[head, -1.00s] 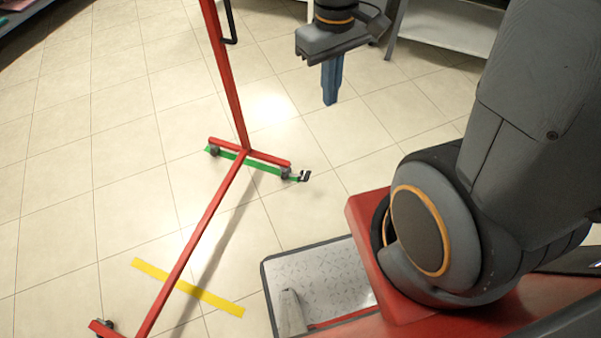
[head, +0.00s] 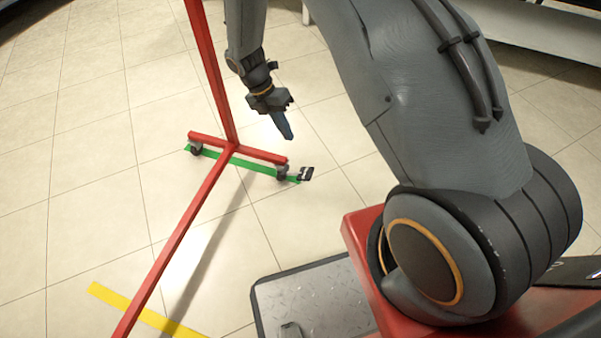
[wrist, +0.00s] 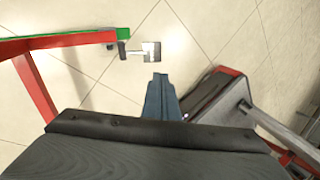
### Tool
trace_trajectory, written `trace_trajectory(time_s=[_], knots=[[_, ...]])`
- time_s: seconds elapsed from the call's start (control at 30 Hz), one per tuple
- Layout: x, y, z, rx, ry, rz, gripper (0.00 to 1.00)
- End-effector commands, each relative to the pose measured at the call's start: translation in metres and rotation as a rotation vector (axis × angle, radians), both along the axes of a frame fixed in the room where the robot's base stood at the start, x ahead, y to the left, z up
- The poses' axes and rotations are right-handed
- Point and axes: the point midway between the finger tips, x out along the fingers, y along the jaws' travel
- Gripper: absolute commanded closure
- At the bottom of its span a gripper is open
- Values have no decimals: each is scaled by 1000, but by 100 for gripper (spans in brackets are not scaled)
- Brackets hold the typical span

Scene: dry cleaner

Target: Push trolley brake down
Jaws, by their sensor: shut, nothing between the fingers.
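The trolley is a red frame (head: 185,225) on small castors, standing on the tiled floor. Its brake pedal (head: 305,173) is a small dark piece with a pale part, sticking out by the castor at the right end of the cross bar. The pedal also shows in the wrist view (wrist: 150,51), just beyond my fingertips. My gripper (head: 287,133) is shut and empty, its blue fingers pointing down. In the head view it appears above the pedal and slightly left of it, apart from it. It also shows in the wrist view (wrist: 160,82).
A green strip (head: 235,164) lies on the floor under the trolley's cross bar, and a yellow strip (head: 150,313) lies nearer. A pale shelf or bench (head: 530,30) stands at the back right. The floor around the pedal is clear.

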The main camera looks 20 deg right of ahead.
Motion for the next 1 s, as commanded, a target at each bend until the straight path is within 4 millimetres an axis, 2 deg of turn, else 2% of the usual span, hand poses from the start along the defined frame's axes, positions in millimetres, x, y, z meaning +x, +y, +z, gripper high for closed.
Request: trace_trajectory(time_s=[0.03,0.13,0.23,0.67,0.77,1.0], knots=[[5,2,-22,3,20,52,100],[10,4,-40,9,47,125,100],[11,4,-47,12,60,159,100],[10,3,-50,13,63,163,100],[8,-1,-59,12,64,163,100],[-3,-16,-100,13,66,162,100]])
